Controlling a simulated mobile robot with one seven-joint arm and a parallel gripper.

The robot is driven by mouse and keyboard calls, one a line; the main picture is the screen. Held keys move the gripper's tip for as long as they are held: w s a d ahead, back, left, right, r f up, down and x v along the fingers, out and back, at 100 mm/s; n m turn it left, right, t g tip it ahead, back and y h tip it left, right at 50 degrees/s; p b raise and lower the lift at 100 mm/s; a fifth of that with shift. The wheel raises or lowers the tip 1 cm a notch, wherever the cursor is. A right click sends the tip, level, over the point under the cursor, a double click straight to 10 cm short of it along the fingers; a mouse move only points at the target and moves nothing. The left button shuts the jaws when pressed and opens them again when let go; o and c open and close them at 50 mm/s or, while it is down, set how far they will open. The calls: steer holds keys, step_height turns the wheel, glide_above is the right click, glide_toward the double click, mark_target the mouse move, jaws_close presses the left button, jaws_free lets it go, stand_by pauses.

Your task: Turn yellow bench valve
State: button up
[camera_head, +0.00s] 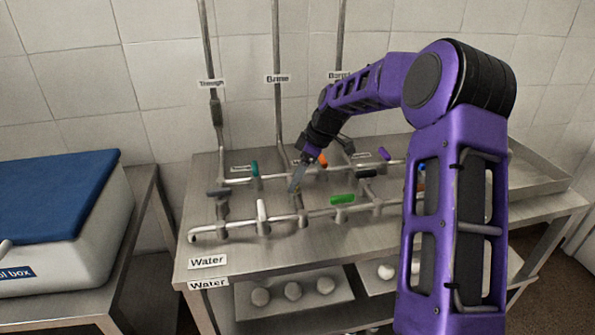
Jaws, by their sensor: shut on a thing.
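My gripper (296,184) reaches down to the pipework on the metal bench (400,225). Its narrow grey fingers are shut at a valve between the rear and front pipes, and hide most of it. I see no yellow handle; I cannot tell whether the fingers or my arm cover it. A white handle (262,211) stands upright to the left, and a green handle (343,199) lies along the pipe to the right. An orange handle (323,160) is just behind the gripper. A teal handle (254,168) is at the back left.
A purple handle (384,153) and a black one (366,173) are right of the gripper. A dark handle (218,192) is at the left. Vertical pipes (278,110) rise behind. A blue-lidded box (60,215) stands left.

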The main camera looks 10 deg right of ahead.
steer(key=n+g+p, duration=0.2)
steer(key=n, duration=0.2)
steer(key=shift+w+r+n, duration=0.1)
steer(key=shift+n, duration=0.3)
steer(key=shift+p, duration=0.3)
steer(key=o, duration=1.2)
steer(key=v, duration=0.5)
steer(key=p+v, duration=0.1)
steer(key=v, duration=1.1)
steer(key=shift+d+p, duration=0.35)
steer(key=shift+w, duration=0.1)
